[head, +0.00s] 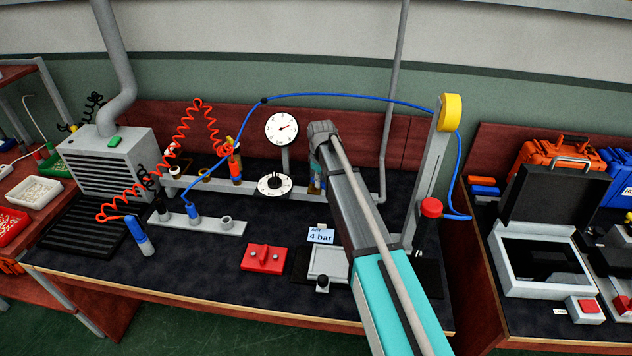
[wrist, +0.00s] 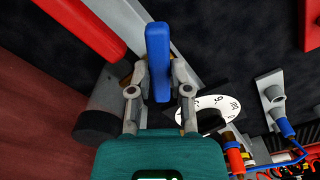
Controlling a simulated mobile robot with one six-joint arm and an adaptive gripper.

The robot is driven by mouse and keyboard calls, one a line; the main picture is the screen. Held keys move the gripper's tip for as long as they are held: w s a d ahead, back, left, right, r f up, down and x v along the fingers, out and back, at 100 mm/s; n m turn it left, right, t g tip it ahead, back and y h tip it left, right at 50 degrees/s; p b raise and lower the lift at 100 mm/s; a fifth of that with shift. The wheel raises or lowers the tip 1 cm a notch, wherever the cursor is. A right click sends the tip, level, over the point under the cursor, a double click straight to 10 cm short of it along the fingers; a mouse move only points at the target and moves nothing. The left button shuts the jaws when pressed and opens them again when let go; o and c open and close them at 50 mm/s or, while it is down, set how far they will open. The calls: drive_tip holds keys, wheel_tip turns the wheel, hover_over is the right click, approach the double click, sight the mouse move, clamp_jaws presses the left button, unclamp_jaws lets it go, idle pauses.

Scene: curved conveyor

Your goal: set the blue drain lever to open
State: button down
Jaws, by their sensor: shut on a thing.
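The blue drain lever (wrist: 157,38) stands upright in the wrist view, at an angle to the grey rail beneath it. My gripper (wrist: 160,74) has one finger on each side of the lever and is shut on it. The fingers cover the lever's lower part, and its pivot is hidden. In the head view my arm reaches over the bench to the rail, right of the white dial (head: 275,185). My gripper is mostly hidden there behind my wrist. No mark for the lever's open setting can be made out.
A pressure gauge (head: 282,128) stands left of my wrist. A blue hose (head: 350,97) arches above it to a yellow-topped post (head: 451,112). A coiled red hose (head: 180,145) hangs at the left. The dark bench top at front left is mostly clear.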

drive_tip(key=c, duration=0.6)
unclamp_jaws()
drive_tip(key=shift+o, duration=0.2)
drive_tip(key=shift+r, duration=0.1)
